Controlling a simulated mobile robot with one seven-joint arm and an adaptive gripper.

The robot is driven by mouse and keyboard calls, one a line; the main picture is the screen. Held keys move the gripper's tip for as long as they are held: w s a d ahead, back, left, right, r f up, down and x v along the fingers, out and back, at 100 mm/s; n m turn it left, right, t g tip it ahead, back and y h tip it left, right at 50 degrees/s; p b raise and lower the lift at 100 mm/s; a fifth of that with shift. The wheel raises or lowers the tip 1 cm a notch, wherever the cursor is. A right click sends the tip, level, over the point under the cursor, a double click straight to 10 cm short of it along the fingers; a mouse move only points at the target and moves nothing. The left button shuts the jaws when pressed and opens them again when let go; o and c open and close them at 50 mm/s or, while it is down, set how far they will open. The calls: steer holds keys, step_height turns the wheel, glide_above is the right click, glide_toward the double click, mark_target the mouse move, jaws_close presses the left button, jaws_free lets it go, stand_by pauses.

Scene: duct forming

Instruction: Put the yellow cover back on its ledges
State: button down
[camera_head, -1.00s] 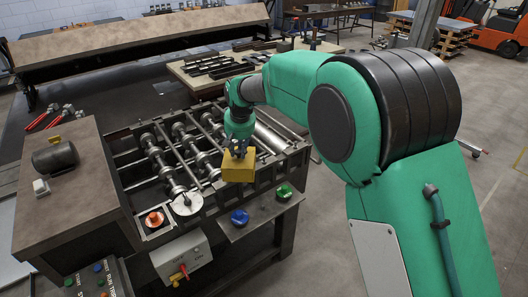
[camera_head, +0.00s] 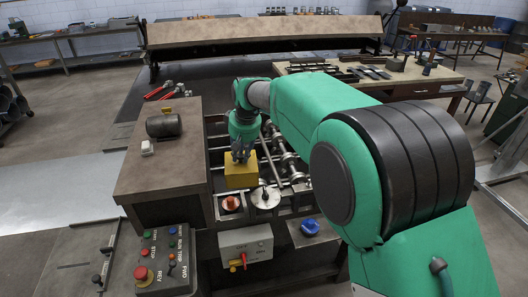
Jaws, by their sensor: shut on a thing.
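The yellow cover (camera_head: 241,174) is a small box-like piece. My gripper (camera_head: 240,156) points down and is shut on its top. The cover is over the left end of the roller machine (camera_head: 213,170), beside the brown cabinet and behind the red knob. I cannot tell how high it is above the frame, or whether it touches it. The ledges cannot be made out; the cover and gripper hide part of the frame there. Shafts and rollers (camera_head: 292,165) show to the right of the cover.
The brown cabinet (camera_head: 157,172) stands close on the left, with a dark cylinder (camera_head: 163,126) on top. The red knob (camera_head: 231,203) and a round metal disc (camera_head: 265,197) are in front. A grey switch box (camera_head: 246,243), control panel (camera_head: 160,258) and blue knob (camera_head: 310,226) are nearer.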

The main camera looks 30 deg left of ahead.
mark_target(226, 166)
steer(key=shift+n, duration=0.6)
steer(key=s+a+f, duration=0.2)
steer(key=s, duration=0.1)
steer(key=s+a+b, duration=0.1)
steer(key=s, duration=0.1)
steer(key=shift+a+f, duration=0.15)
steer(key=shift+f, duration=0.25)
steer(key=shift+f, duration=0.15)
step_height(226, 166, down, 8)
steer(key=b, duration=0.4)
steer(key=shift+b, duration=0.3)
steer(key=shift+f+p, duration=0.35)
steer(key=shift+f, duration=0.9)
stand_by(2.7)
steer(key=c, duration=1)
jaws_free()
steer(key=shift+s, duration=0.1)
steer(key=shift+c, duration=0.2)
steer(key=shift+o, duration=0.2)
steer(key=shift+r, duration=0.1)
